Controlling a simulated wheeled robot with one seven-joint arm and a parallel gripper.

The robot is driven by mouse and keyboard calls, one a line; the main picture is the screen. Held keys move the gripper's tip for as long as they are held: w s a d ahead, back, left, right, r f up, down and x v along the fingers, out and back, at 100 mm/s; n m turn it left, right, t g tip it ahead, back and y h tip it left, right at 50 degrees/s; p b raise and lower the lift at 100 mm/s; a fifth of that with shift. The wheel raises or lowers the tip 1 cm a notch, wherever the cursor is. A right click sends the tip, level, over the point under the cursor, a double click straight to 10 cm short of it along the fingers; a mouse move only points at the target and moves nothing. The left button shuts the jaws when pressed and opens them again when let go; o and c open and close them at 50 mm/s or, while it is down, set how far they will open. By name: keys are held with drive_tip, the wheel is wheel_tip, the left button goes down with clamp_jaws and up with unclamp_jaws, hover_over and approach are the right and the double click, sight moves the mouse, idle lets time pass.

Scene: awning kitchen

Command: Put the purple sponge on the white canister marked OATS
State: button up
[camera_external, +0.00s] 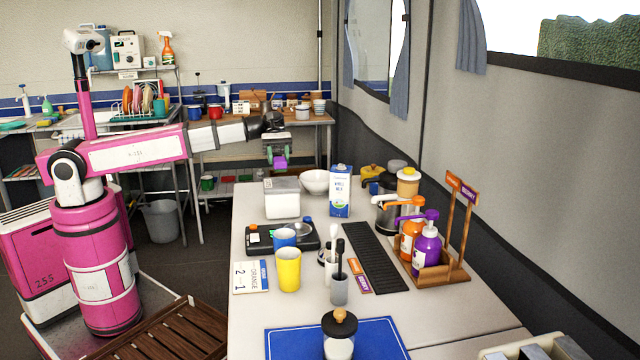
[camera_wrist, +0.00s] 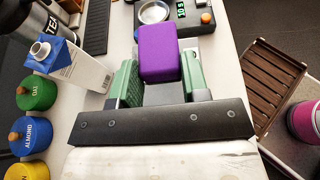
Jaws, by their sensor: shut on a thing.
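The purple sponge (camera_external: 280,163) hangs between the green fingers of my gripper (camera_external: 274,154), above the far end of the table. In the wrist view the sponge (camera_wrist: 158,53) sits between both green finger pads of my gripper (camera_wrist: 158,72), which is shut on it. A white canister with a grey lid (camera_external: 282,198) stands at the table's far left, lower in the picture than the sponge. Its marking is too small to read.
A milk carton (camera_external: 340,190) and white bowl (camera_external: 315,181) stand right of the canister. Lids marked OAT (camera_wrist: 36,92) and ALMOND (camera_wrist: 32,136) show in the wrist view.

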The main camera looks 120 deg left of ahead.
sight(280, 179)
drive_tip(key=shift+w+f, duration=0.15)
drive_tip(key=shift+f, duration=1.95)
drive_tip(key=o, duration=0.9)
drive_tip(key=shift+f, duration=0.1)
drive_tip(key=shift+a+r, duration=0.15)
drive_tip(key=shift+r, duration=0.05)
drive_tip(key=v, duration=1.1)
drive_tip(key=shift+s, duration=0.35)
drive_tip(key=shift+a+r, duration=0.1)
drive_tip(key=shift+r, duration=0.05)
